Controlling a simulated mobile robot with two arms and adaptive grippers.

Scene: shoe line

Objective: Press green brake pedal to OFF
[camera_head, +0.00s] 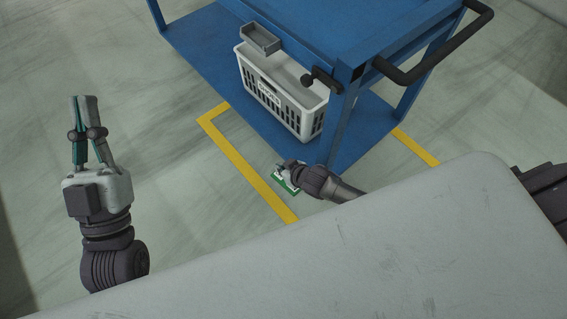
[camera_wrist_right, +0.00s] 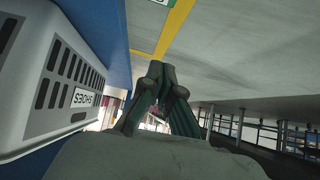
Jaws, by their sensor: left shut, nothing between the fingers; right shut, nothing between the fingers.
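A small green and white patch (camera_head: 279,181) shows low beside the blue cart's front corner, partly covered by my right gripper (camera_head: 281,166). I cannot tell if it is the brake pedal or a floor marking; no pedal shows clearly. Part of a green and white patch (camera_wrist_right: 159,2) also shows at the top edge of the right wrist view. There my right gripper (camera_wrist_right: 164,70) is shut and empty, its fingertips together. My left gripper (camera_head: 84,99) is shut and empty over the open floor at the left, fingers pointing up the picture, far from the cart.
The blue cart (camera_head: 330,40) has a black handle (camera_head: 440,60) at the right. A white slotted basket (camera_head: 283,95) sits on its lower shelf, also close on the left in the right wrist view (camera_wrist_right: 35,95). Yellow lines (camera_head: 245,165) mark the floor. The left floor is free.

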